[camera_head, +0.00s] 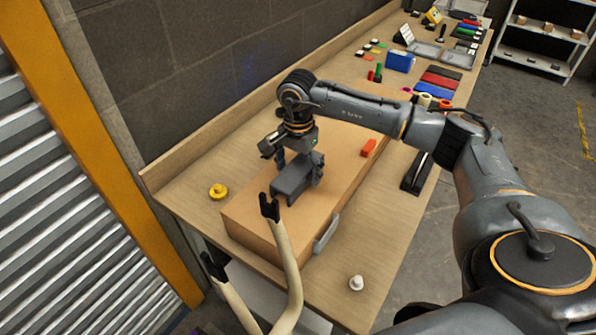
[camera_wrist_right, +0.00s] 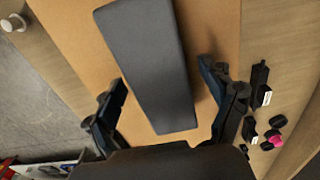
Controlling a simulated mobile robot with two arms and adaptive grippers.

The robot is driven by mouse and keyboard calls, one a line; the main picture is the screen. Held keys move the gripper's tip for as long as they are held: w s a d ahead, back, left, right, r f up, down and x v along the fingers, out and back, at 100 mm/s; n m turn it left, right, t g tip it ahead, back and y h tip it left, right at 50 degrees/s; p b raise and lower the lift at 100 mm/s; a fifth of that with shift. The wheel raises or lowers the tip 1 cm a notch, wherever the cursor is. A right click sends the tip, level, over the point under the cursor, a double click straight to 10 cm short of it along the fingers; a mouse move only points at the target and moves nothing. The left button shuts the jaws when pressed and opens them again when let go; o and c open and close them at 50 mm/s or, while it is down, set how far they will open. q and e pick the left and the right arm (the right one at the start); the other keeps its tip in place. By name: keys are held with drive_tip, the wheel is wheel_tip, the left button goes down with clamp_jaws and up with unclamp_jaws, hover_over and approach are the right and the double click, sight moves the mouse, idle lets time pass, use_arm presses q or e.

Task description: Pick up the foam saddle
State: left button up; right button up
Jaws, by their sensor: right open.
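The foam saddle appears to be the dark grey block (camera_head: 290,184) lying on a flat tan cardboard-like box (camera_head: 330,190) on the bench. It also fills the upper middle of the right wrist view (camera_wrist_right: 145,62). My right gripper (camera_head: 299,170) is directly over the block, pointing down. In the wrist view the open fingers (camera_wrist_right: 162,82) stand on either side of the block's near end, with gaps showing on both sides. The block is not gripped. My left gripper is not in view.
Cream curved bars with black ends (camera_head: 289,265) rise in front of the box. A yellow knob (camera_head: 217,191) and a white knob (camera_head: 356,283) stand on the bench (camera_head: 185,180). A blue box (camera_head: 400,61) is farther back.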

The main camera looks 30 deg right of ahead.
drive_tip(key=c, duration=0.9)
drive_tip(key=shift+r, duration=0.1)
drive_tip(key=shift+c, duration=0.2)
